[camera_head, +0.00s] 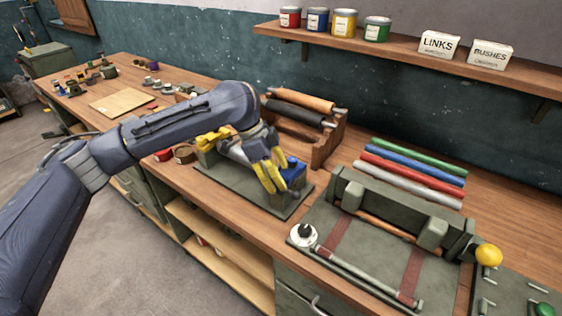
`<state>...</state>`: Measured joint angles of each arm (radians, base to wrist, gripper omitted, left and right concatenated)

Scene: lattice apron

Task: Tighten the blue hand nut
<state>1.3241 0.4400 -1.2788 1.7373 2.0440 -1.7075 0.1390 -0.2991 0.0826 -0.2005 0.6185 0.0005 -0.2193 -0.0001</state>
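The blue hand nut (294,173) is at the right end of a grey-green fixture (235,187) on the bench. My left gripper (272,172) has yellow fingers and reaches over the fixture from the left. Its fingers are against or just in front of the nut's left side and hide part of it. I cannot tell whether they touch or grip it. A yellow part (211,139) shows at the fixture's left end, partly behind my arm. My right gripper is not in view.
A wooden rack (328,143) with rolls stands behind the fixture. Coloured rods (415,170) lie to the right. A green clamp jig (400,225) with a yellow knob (488,255) fills the front right. A shelf (400,45) with cans and boxes hangs above.

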